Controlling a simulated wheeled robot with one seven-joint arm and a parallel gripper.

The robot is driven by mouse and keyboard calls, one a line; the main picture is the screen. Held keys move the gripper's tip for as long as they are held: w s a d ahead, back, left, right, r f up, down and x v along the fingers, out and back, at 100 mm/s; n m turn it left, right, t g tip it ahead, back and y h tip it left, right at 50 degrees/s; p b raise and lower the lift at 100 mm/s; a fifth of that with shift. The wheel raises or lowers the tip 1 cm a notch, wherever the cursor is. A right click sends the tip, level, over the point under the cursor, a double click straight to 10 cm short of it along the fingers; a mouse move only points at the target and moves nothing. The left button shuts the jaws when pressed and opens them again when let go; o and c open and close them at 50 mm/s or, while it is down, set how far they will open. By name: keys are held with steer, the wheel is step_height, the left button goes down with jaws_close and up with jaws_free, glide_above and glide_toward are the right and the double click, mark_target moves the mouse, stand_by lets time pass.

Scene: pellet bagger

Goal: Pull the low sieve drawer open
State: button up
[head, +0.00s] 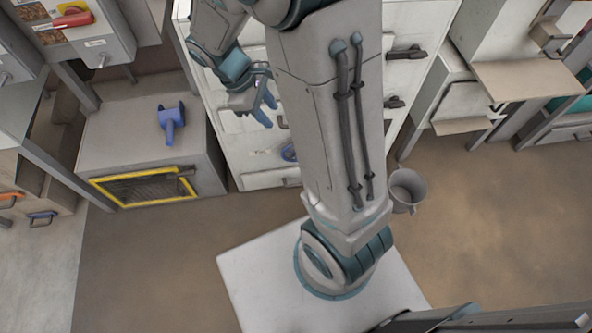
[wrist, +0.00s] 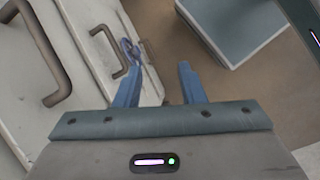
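The white drawer cabinet (head: 245,140) stands behind my arm in the head view. Its lowest visible front (head: 262,180) looks shut, with part of it hidden by my arm. I cannot tell from any label which front is the sieve drawer. The wrist view shows the cabinet fronts (wrist: 85,20) with a large grey bar handle (wrist: 62,75) and a smaller one (wrist: 104,40). A blue ring-like item (wrist: 129,48) is at the cabinet beyond my left finger. My gripper (head: 268,108) is open and empty in front of the cabinet; its fingers also show in the wrist view (wrist: 158,68).
A grey box unit with a yellow-framed window (head: 145,187) and a blue scoop-like item (head: 171,122) on top stands left. A grey bucket (head: 408,188) is on the floor right of my arm. Dark handles (head: 405,53) stick out at the cabinet's right. Brown floor (head: 480,220) is clear.

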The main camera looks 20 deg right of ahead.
steer(key=w+a+f+n+h+b, duration=0.1)
steer(key=w+f+n+h+b, duration=0.25)
steer(key=f, duration=0.85)
steer(key=w+f+n+h+b, duration=0.15)
steer(key=f+n+b, duration=0.25)
steer(key=f+n, duration=0.5)
steer(key=w+a+f+n+h+b, duration=0.1)
steer(key=f+n+h+b, duration=0.2)
steer(key=f, duration=1.1)
steer(key=s+d+f+n+t+h+b, duration=0.1)
steer(key=d+f+n+t+b, duration=0.15)
steer(key=f+n, duration=0.55)
steer(key=s+d+f+n+t+b, duration=0.1)
steer(key=f+n+t+b, duration=0.3)
steer(key=f, duration=0.8)
steer(key=s+d+f+n+t+h+b, duration=0.1)
steer(key=s+f+n+t+b, duration=0.15)
steer(key=f+n, duration=0.6)
steer(key=w+d+f+m+b, duration=0.1)
steer(key=w+d, duration=0.1)
steer(key=d, duration=0.1)
steer(key=w+d+f+m+b, duration=0.1)
steer(key=w+d, duration=0.1)
steer(key=d, duration=0.2)
steer(key=w+d+f+m+b, duration=0.1)
steer(key=w+d, duration=0.2)
steer(key=d, duration=0.1)
steer(key=shift+d+f, duration=0.2)
steer(key=shift+f, duration=0.1)
jaws_close()
